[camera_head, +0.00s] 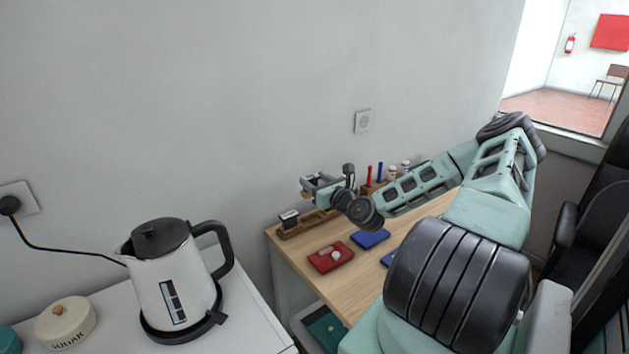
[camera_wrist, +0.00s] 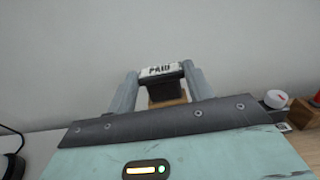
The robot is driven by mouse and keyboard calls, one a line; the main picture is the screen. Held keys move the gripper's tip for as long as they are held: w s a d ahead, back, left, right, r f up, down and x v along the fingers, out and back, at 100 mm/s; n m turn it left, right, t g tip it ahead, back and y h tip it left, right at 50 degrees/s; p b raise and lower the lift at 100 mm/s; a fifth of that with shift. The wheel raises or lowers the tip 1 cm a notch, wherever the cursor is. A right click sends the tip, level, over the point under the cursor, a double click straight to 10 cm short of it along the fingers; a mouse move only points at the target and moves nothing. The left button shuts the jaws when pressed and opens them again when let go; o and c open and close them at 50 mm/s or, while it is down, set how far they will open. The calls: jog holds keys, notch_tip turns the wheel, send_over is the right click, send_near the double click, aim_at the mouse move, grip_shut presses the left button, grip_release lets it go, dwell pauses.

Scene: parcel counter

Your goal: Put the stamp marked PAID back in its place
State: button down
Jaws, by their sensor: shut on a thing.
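The stamp marked PAID (camera_wrist: 160,70) is held between the two fingers of my gripper (camera_wrist: 162,84) in the wrist view. Its white label with black letters faces the camera, above a dark body and a wooden part. In the head view my gripper (camera_head: 312,187) is over the back left of the wooden desk, above a wooden stamp rack (camera_head: 318,221). The held stamp is small and partly hidden there. Another stamp with a dark body and pale top (camera_head: 289,217) stands at the rack's left end. The rest of the rack is partly hidden by my wrist.
A red ink pad (camera_head: 325,260) with a small pale thing on it and blue ink pads (camera_head: 370,239) lie on the desk (camera_head: 291,257) in front of the rack. Pens (camera_head: 369,175) and small bottles stand behind. A kettle (camera_head: 172,280) stands on the left counter.

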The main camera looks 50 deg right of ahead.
jog(key=shift+f+b, duration=1.45)
jog(key=shift+f, duration=0.55)
jog(key=shift+s+f, duration=0.1)
jog(key=shift+f, duration=0.15)
jog(key=shift+f+b, duration=2.25)
jog(key=shift+f, duration=0.25)
jog(key=shift+f, duration=0.15)
jog(key=c, duration=0.8)
grip_release()
